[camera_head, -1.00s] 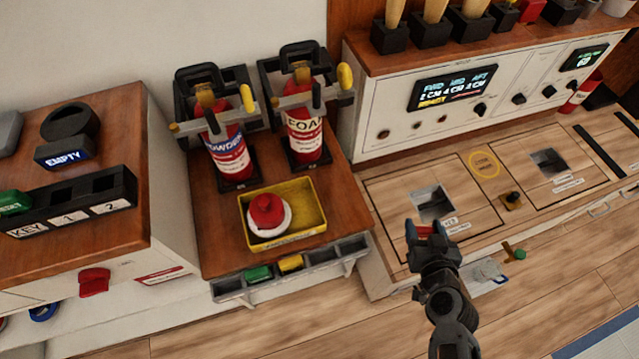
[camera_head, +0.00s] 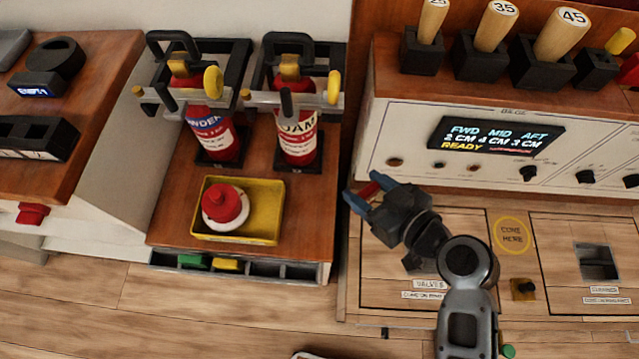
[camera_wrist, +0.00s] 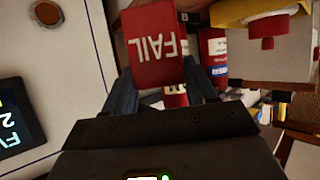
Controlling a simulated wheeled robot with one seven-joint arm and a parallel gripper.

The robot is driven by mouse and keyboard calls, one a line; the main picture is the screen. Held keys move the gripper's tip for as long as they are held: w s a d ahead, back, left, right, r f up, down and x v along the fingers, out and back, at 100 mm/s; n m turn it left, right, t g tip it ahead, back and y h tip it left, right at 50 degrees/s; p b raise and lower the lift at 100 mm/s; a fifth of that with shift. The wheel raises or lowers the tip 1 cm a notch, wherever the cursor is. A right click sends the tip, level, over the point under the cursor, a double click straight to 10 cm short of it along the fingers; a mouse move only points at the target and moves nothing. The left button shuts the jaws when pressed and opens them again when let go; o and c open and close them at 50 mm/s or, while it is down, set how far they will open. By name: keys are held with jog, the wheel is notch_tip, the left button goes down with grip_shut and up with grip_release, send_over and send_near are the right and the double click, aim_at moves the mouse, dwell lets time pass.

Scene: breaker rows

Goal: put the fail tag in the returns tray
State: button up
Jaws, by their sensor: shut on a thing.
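My gripper (camera_head: 364,197) is shut on the red fail tag (camera_head: 371,188), held in the air in front of the white panel, to the right of the wooden counter. In the wrist view the tag (camera_wrist: 155,42) shows its white word FAIL upside down between my blue fingertips (camera_wrist: 160,82). A yellow tray (camera_head: 268,212) sits on the counter, left of my gripper. A red object on a white round base (camera_head: 226,207) stands in its left part; the right part looks bare. The tray's label cannot be read.
Two red extinguishers, powder (camera_head: 210,135) and foam (camera_head: 297,135), stand in black brackets behind the tray. A grey slotted rack (camera_head: 290,270) on the counter's front edge holds green and yellow tags. The white display panel (camera_head: 400,130) is close behind my gripper.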

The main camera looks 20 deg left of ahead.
jog(key=s+a+r+n+g+y+b, duration=0.1)
jog(key=s+a+r+n+g, duration=0.35)
jog(key=s, duration=0.25)
jog(key=s+a+r+n+g+y+b, duration=0.1)
jog(key=s+a+r+n+g, duration=0.4)
jog(key=s, duration=0.3)
jog(key=shift+g, duration=0.45)
jog(key=shift+w+a+f+b, duration=0.1)
jog(key=shift+w+a+f, duration=1.3)
jog(key=shift+f, duration=0.6)
jog(key=shift+w+a+f+b, duration=0.15)
jog(key=shift+w+a+f, duration=1.3)
jog(key=shift+f, duration=0.6)
jog(key=shift+w+a+f+b, duration=0.1)
jog(key=shift+w+a+f, duration=1.3)
jog(key=shift+f, duration=0.6)
jog(key=shift+f, duration=0.15)
jog(key=o, duration=1.1)
